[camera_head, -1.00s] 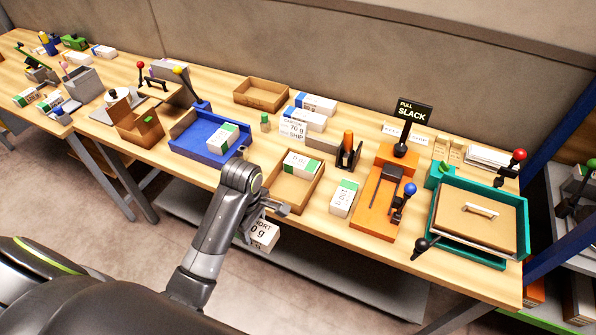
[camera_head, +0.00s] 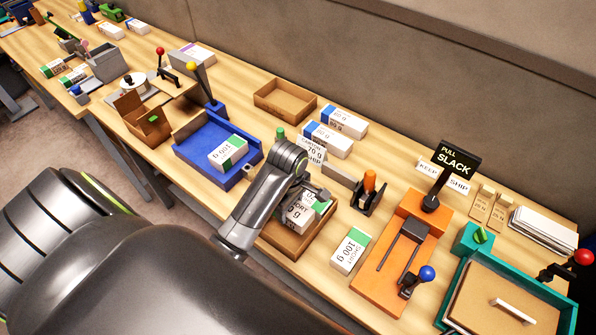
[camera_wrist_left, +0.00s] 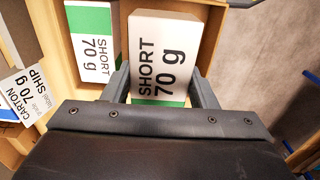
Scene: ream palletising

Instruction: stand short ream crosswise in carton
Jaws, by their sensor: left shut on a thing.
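My left gripper (camera_head: 308,196) is shut on a white short 70 g ream (camera_head: 296,217) with a green end. The held ream is over or partly inside the open brown carton (camera_head: 284,247); its exact height cannot be told. In the left wrist view the held ream (camera_wrist_left: 165,55) sits between both fingers. Another short 70 g ream (camera_wrist_left: 96,42) lies beside it on the left, inside the carton, its green band at the far end. In the head view my arm and gripper hide much of the carton's inside. My right gripper is not in view.
A short 100 g ream (camera_head: 351,250) lies right of the carton, before an orange fixture (camera_head: 378,282). A blue tray (camera_head: 190,150) with a ream is on the left. A carton 70 g ship sign (camera_head: 312,150) and an orange-black tool (camera_head: 369,190) stand behind the carton.

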